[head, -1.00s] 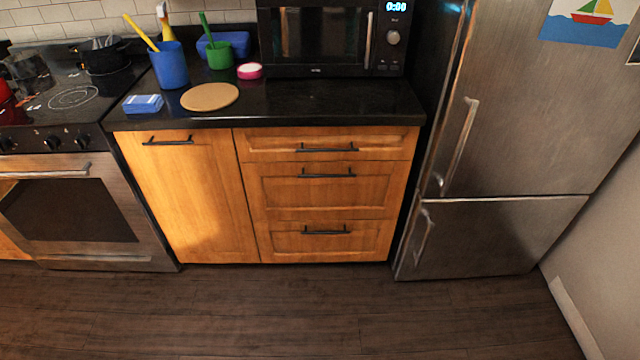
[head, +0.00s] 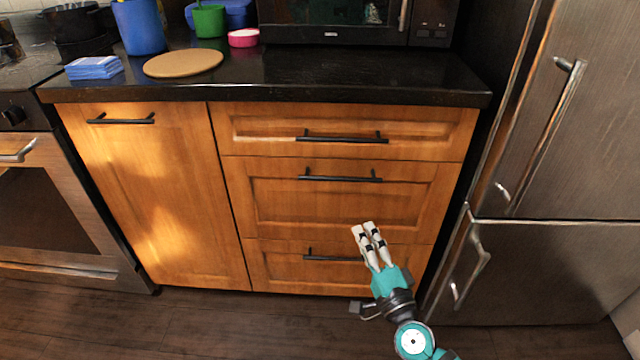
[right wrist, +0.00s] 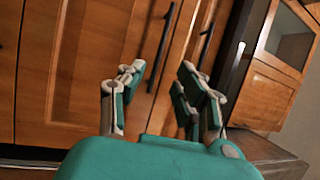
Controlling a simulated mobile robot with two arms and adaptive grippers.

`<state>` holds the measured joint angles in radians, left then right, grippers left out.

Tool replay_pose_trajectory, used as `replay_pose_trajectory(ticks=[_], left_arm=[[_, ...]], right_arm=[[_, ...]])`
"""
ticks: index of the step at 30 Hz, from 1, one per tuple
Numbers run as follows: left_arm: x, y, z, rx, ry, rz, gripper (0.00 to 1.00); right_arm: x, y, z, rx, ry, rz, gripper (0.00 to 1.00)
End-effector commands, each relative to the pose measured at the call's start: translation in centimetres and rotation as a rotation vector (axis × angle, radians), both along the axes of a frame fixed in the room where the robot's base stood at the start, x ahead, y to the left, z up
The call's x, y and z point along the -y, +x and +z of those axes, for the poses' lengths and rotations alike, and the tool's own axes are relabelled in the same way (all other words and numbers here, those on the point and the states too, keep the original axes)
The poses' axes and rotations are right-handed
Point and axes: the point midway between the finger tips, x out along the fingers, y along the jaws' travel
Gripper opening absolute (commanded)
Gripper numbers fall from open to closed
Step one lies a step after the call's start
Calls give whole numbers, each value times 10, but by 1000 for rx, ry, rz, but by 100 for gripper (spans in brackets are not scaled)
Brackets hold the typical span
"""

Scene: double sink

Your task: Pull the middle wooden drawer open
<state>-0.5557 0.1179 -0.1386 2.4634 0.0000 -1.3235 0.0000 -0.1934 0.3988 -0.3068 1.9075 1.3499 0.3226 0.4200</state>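The middle wooden drawer (head: 280,208) is shut, flush with the cabinet front, with a dark horizontal bar handle (head: 340,178) near its top edge. My right gripper (head: 364,228) is below and slightly right of that handle in the head view, in front of the lower part of the drawer, and not touching the handle. In the right wrist view its fingers (right wrist: 160,85) are apart with nothing between them. Two dark bar handles show beyond them in that tilted view; I cannot tell which drawers they belong to. My left gripper is not in view.
The top drawer (head: 250,130) and bottom drawer (head: 275,268) are shut. The right arm partly covers the bottom one. A steel fridge (head: 550,255) stands close on the right, an oven (head: 60,210) on the left. The black counter (head: 300,75) overhangs the drawers.

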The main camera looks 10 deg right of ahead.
Motion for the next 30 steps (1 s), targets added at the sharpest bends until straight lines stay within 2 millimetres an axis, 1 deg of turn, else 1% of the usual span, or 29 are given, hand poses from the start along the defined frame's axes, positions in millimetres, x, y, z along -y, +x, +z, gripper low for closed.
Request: replay_pose_trajectory(ticks=[2, 5, 8, 12, 16, 20, 24, 27, 30], left_arm=[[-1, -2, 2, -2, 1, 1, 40], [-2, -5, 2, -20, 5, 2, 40], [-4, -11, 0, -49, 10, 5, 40], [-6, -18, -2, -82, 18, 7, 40], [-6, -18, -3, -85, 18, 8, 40], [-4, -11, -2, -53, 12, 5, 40], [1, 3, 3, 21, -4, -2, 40], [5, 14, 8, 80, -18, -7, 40], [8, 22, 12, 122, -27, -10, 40]], right_arm=[[0, 3, 4, 7, 13, 1, 34], [-2, 14, 7, 7, 12, 0, 34], [-4, 31, 11, 8, 12, 0, 34], [-7, 62, 17, 9, 10, -1, 34], [-11, 90, 21, 7, 11, 0, 34], [-14, 117, 25, 6, 10, 0, 34], [-18, 142, 29, 6, 9, 2, 34], [-19, 156, 30, 5, 9, 1, 34], [-20, 164, 32, 4, 8, 1, 34]])
